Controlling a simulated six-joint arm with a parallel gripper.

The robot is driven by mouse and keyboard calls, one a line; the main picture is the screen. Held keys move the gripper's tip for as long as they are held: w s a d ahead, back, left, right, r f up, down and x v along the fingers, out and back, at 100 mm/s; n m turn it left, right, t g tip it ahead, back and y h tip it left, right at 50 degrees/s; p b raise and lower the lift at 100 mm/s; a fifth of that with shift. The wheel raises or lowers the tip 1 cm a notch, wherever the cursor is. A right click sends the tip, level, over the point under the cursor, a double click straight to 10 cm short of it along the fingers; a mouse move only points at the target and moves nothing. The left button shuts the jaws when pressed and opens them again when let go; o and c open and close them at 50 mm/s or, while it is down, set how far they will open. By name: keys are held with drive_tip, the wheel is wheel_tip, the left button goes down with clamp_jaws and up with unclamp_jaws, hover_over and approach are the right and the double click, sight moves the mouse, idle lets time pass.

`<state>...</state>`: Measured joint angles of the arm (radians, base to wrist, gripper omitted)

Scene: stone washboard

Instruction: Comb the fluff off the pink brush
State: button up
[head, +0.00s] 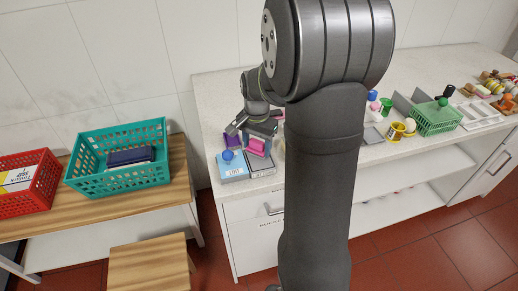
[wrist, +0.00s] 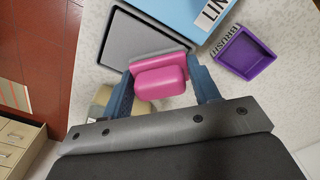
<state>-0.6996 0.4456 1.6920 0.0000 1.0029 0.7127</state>
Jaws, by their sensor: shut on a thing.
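The pink brush (wrist: 161,82) is between the two blue-grey fingers of my gripper (wrist: 163,77) in the wrist view. Its rounded pink block faces the camera, with a duller pink-grey slab behind it. Its far face is hidden, so I cannot tell how much fluff is on it. In the head view my gripper (head: 257,138) holds the brush (head: 257,148) over the counter's left end, near a dark-rimmed grey tray (wrist: 130,42). I cannot make out a comb. A purple tray (wrist: 246,54) labelled BRUSH looks empty.
A light blue box (head: 231,168) with a blue knob stands beside the grey tray. Green (head: 437,120) and yellow (head: 396,132) containers stand further right on the counter (head: 225,88). Teal (head: 120,177) and red (head: 45,187) baskets are on a wooden table at left.

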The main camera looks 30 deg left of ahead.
sight(261, 164)
drive_tip(key=shift+s+d, duration=1.6)
drive_tip(key=shift+w+a, duration=1.6)
drive_tip(key=shift+a, duration=0.05)
drive_tip(key=shift+r, duration=4.05)
drive_tip(key=shift+d, duration=0.1)
